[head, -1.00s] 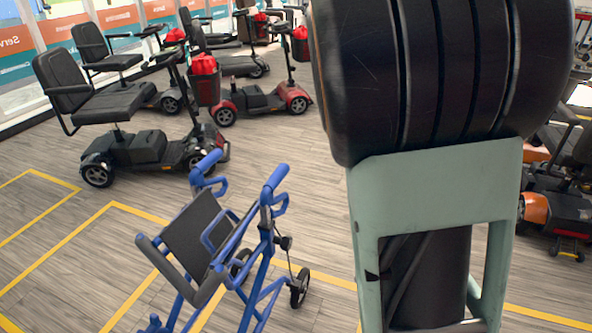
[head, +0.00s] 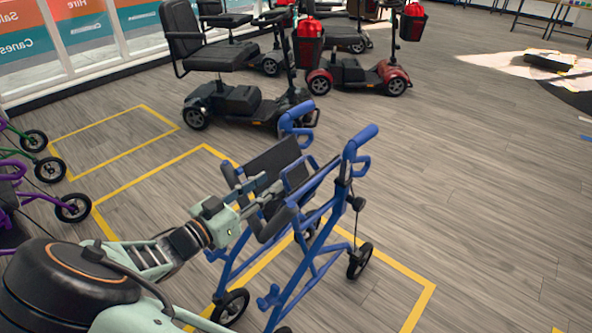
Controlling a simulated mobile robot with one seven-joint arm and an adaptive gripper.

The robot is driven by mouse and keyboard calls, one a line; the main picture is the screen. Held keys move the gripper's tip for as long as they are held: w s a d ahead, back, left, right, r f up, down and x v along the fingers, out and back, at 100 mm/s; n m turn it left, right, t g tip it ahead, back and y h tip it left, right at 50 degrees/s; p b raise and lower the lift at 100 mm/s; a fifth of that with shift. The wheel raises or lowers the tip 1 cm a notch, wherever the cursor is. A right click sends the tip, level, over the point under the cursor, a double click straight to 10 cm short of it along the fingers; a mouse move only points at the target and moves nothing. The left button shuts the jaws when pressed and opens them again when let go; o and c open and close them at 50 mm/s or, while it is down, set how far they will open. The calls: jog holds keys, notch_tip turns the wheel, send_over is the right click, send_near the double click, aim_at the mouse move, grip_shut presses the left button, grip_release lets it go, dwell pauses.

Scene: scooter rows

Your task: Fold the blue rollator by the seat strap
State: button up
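The blue rollator (head: 318,252) stands upright on the floor in the middle of the head view, with its two blue handles at the top. Its black seat panel (head: 272,166) shows between the side frames, tilted. I cannot make out the seat strap. My gripper (head: 274,186) reaches in from the lower left and is at the near side of the rollator, in front of the seat panel. Its two fingers look apart, with nothing clearly between them. I cannot tell whether they touch the rollator. My arm hides part of the near frame.
Purple (head: 10,192) and green (head: 22,138) wheeled frames stand at the left edge. A black scooter (head: 235,95) and a red scooter (head: 358,75) stand behind the rollator. Yellow lines (head: 410,318) mark floor bays.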

aim_at(294, 162)
jog(key=b+x, duration=0.1)
jog(key=x, duration=0.9)
jog(key=shift+w+d, duration=0.2)
jog(key=shift+w, duration=0.15)
jog(key=shift+c, duration=0.2)
grip_shut()
